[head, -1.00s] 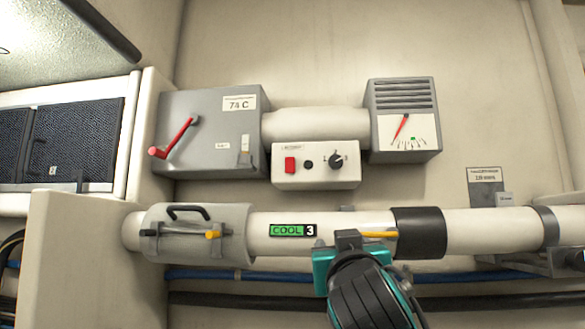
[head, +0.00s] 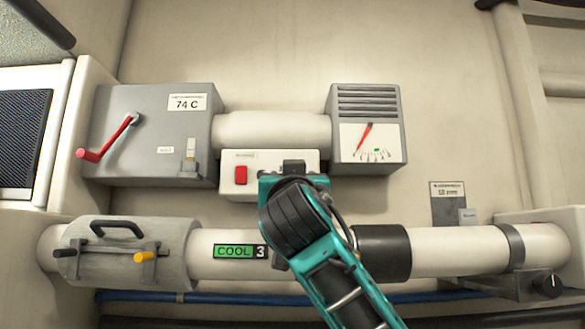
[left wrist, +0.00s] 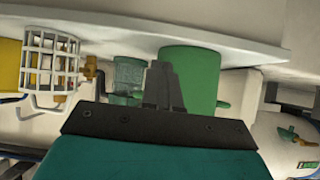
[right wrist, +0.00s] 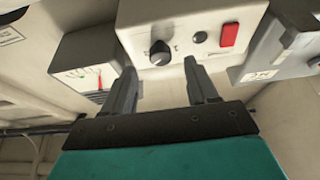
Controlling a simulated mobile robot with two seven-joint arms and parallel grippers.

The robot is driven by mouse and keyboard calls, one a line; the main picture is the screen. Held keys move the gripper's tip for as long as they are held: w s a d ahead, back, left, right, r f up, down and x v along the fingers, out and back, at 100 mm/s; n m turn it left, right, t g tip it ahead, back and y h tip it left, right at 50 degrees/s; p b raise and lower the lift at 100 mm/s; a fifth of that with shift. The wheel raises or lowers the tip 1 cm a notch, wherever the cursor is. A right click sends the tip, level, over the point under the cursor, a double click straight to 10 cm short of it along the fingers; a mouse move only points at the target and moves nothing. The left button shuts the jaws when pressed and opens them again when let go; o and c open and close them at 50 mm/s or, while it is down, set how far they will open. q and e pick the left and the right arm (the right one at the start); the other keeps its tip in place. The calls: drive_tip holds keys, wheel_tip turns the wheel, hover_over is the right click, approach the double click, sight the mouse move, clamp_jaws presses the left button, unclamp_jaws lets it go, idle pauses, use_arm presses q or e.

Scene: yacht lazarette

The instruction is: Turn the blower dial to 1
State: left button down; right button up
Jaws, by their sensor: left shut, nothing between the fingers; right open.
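The white blower control box (head: 230,163) is on the wall in the head view, with a red switch (head: 241,175). Its dial is hidden there behind my right gripper (head: 293,168). The right wrist view shows the box (right wrist: 185,14) upside down, with the black dial (right wrist: 160,52), a small black button (right wrist: 199,37) and the red switch (right wrist: 229,35). My right gripper (right wrist: 160,66) is open and empty, its fingers apart with the dial seen beyond the gap. I cannot read the dial's number. My left gripper (left wrist: 162,68) is shut and empty, away from the box.
A grey box with a red lever (head: 100,142) is left of the control box, and a gauge box (head: 366,130) is right. Below runs a white pipe (head: 440,252) with a COOL 3 label. The left wrist view shows a green cylinder (left wrist: 190,75) and wire cage (left wrist: 50,65).

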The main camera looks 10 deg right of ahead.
drive_tip(key=p+x, duration=0.1)
drive_tip(key=x, duration=0.4)
drive_tip(key=shift+c, duration=0.4)
drive_tip(key=c, duration=1)
